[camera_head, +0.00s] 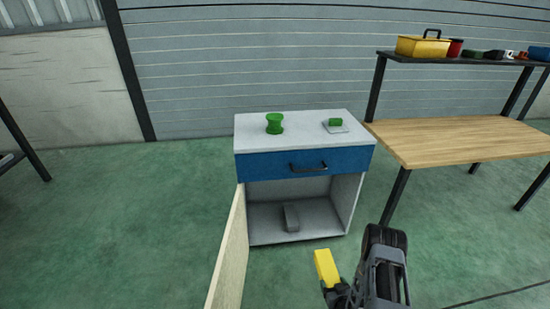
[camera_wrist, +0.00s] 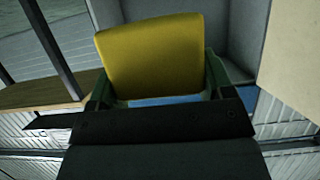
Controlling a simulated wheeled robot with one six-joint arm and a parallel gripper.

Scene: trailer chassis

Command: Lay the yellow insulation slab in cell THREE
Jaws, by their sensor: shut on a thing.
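My gripper (camera_head: 334,284) is shut on the yellow slab (camera_head: 326,267) and holds it up in front of the cabinet, low in the head view. In the wrist view the slab (camera_wrist: 150,52) stands out between the two green-edged fingers of my gripper (camera_wrist: 158,90). The far part of the slab is clear of the fingers. The grey cabinet (camera_head: 355,200) stands behind the slab, with its lower compartment open. No marked cell or number can be made out in either view.
The cabinet's pale door (camera_head: 230,255) swings out toward me on the left. A grey block (camera_head: 291,218) lies inside. A blue drawer (camera_head: 265,165) is shut above. A green spool (camera_head: 274,123) and a small green piece (camera_head: 336,122) are on top. A wooden workbench (camera_head: 455,138) stands right.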

